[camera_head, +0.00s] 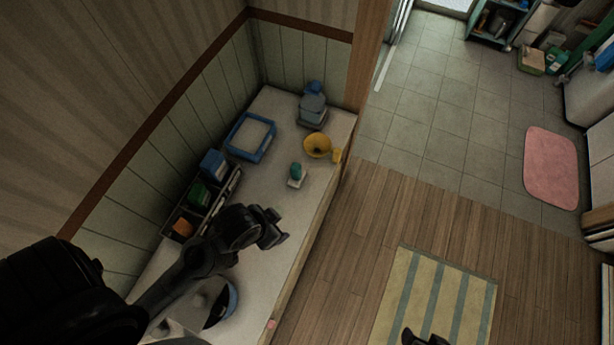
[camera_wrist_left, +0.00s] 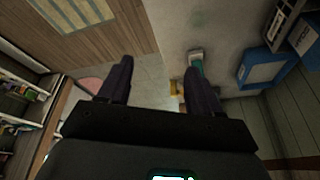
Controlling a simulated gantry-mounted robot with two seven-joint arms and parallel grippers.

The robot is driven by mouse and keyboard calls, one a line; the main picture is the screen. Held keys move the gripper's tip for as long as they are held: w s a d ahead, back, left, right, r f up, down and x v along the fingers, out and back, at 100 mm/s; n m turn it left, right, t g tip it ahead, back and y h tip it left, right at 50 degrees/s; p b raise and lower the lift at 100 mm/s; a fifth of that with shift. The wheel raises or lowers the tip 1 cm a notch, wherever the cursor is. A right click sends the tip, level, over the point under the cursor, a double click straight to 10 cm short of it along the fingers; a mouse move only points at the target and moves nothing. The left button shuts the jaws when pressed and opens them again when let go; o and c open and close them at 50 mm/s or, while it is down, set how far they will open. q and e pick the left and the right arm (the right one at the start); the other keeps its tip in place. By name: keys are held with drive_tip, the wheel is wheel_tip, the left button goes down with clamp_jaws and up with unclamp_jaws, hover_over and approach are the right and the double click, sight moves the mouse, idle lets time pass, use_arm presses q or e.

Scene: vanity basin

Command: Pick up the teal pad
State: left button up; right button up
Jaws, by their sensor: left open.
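The teal pad (camera_head: 296,169) is a small teal piece at a white dish (camera_head: 298,183) on the counter, near its front edge. In the left wrist view the teal pad (camera_wrist_left: 196,66) shows just beyond the tip of the right-hand finger, partly hidden by it, with the pale dish (camera_wrist_left: 196,53) beside it. My left gripper (camera_head: 277,228) is above the counter, nearer the camera than the pad and apart from it. In the wrist view the left gripper (camera_wrist_left: 158,68) has its fingers wide apart and nothing between them. A dark part at the bottom edge appears to be my right gripper (camera_head: 426,339); its jaws are unclear.
A yellow bowl (camera_head: 317,145) stands just behind the pad. A blue tray (camera_head: 268,152), a grey container (camera_head: 312,110) and a dark divided organizer (camera_head: 181,214) line the counter's back. A round basin (camera_head: 232,308) lies below my left arm. The counter between gripper and pad is clear.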

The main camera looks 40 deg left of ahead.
use_arm(q)
drive_tip(key=w+d+r+m+t+h+b, duration=0.1)
drive_tip(key=w+d+m+t+h+b, duration=0.25)
drive_tip(key=w+d+m, duration=0.55)
drive_tip(key=w+d+r+m+t+h+b, duration=0.2)
drive_tip(key=w+d+m+h+b, duration=0.3)
drive_tip(key=d, duration=0.9)
drive_tip(key=m+g+y+b, duration=0.9)
drive_tip(key=m+b, duration=0.5)
drive_tip(key=m, duration=0.3)
hover_over(296, 165)
drive_tip(key=f, duration=0.8)
drive_tip(key=d+f, duration=0.1)
drive_tip(key=f, duration=0.3)
drive_tip(key=shift+w, duration=0.15)
drive_tip(key=shift+a+f+g+b, duration=0.1)
drive_tip(key=shift+a+g+b, duration=0.15)
drive_tip(key=shift+a+b, duration=0.15)
drive_tip(key=shift+a+f, duration=0.2)
drive_tip(key=shift+f, duration=0.15)
wheel_tip(296, 165, down, 4)
drive_tip(key=shift+f+b, duration=0.1)
drive_tip(key=shift+b, duration=0.65)
drive_tip(key=shift+s+d+f, duration=0.1)
drive_tip(key=shift+s+f, duration=0.1)
drive_tip(key=shift+f, duration=1.1)
drive_tip(key=shift+s+d+f, duration=0.1)
drive_tip(key=shift+s+f, duration=0.05)
drive_tip(key=shift+f, duration=1.15)
